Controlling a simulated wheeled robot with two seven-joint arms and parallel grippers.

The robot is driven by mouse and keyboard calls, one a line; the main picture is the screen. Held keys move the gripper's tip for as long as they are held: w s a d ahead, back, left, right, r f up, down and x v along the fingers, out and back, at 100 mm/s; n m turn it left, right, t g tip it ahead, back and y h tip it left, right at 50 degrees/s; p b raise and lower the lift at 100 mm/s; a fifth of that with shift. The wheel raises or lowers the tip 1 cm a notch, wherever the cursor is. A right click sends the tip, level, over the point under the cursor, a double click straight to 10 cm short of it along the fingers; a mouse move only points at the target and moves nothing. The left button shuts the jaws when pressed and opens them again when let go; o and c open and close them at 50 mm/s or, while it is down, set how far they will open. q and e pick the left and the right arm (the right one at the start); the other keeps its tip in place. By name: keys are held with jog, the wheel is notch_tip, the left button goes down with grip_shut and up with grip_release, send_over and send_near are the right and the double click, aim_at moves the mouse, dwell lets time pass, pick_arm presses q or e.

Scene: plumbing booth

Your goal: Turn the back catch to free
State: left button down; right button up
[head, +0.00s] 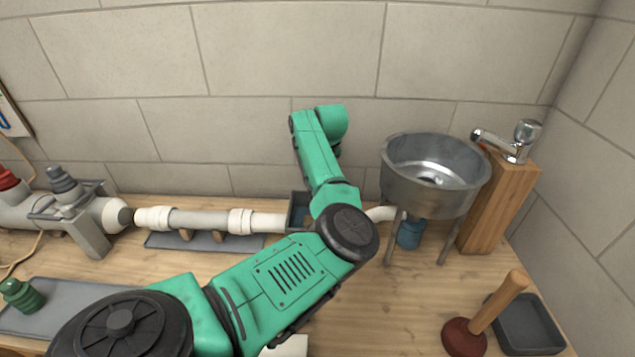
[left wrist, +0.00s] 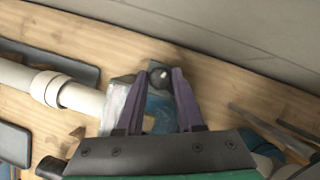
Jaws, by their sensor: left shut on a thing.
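The back catch (left wrist: 160,76), a small dark round knob on a grey plate, shows between the fingertips of my left gripper (left wrist: 164,82) in the left wrist view. The two purple-grey fingers are shut on it. Below it, between the fingers, is a bluish housing (left wrist: 158,112) at the end of the white pipe (left wrist: 85,99). In the head view my green left arm crosses the middle and hides the catch and the gripper; only part of a dark box (head: 296,208) shows beside the arm. I cannot tell the catch's turn angle. My right gripper is not in view.
A metal sink (head: 436,177) on legs stands right of my arm, with a blue cup (head: 411,234) under it. A tap (head: 515,143) sits on a wooden post (head: 497,208). A plunger (head: 485,322) and dark tray (head: 528,325) are at front right. The tiled wall is close behind.

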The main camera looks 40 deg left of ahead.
pick_arm(q)
jog(key=shift+w+n+g+b, duration=0.1)
jog(key=shift+n+g+b, duration=0.55)
jog(key=shift+n, duration=0.55)
jog(key=shift+n+g+y+b, duration=0.3)
jog(key=shift+n+b, duration=0.2)
jog(key=shift+n, duration=0.5)
jog(key=c, duration=0.5)
grip_release()
jog(key=shift+d+r, duration=0.1)
jog(key=shift+r, duration=0.05)
